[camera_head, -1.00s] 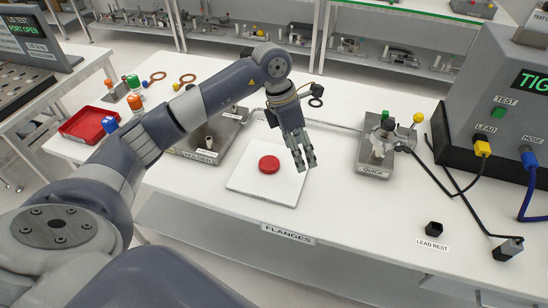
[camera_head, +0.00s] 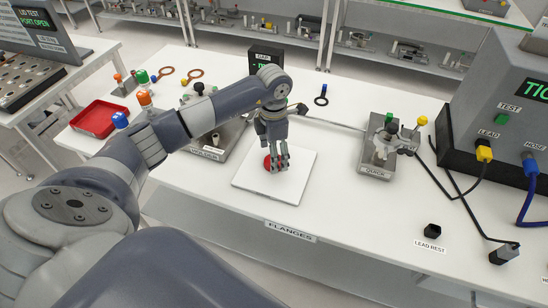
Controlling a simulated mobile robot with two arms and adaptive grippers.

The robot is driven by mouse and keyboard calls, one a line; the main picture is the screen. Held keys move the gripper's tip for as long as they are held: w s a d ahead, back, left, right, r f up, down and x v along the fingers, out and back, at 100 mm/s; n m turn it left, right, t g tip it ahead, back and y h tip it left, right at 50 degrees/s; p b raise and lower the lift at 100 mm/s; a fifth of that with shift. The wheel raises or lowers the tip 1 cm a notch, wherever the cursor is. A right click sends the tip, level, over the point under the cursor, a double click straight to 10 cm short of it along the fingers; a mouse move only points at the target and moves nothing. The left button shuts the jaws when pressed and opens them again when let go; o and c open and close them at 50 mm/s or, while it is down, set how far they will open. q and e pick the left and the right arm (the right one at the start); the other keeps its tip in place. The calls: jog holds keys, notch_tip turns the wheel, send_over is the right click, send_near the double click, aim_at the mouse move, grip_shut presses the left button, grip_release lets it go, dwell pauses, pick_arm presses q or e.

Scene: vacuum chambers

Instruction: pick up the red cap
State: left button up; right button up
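The red cap (camera_head: 268,163) lies on a white square plate (camera_head: 297,188) on the bench, behind the "FLANGES" label. My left arm comes in from the left, and its gripper (camera_head: 277,166) points down right at the cap. The fingers cover most of the cap; some red shows to their left and between them. I cannot tell whether the fingers are open around it or shut on it. My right gripper is not in view.
A red tray (camera_head: 100,119) is at the left. The "WELDED" fixture (camera_head: 222,148) stands left of the plate, the "QUICK" fixture (camera_head: 374,166) to its right. A grey TIG machine (camera_head: 505,110) with cables fills the right. The front middle is clear.

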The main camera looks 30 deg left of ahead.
pick_arm(q)
jog(key=shift+f, duration=1.05)
jog(key=c, duration=0.9)
jog(key=shift+o, duration=0.2)
jog(key=shift+r, duration=0.2)
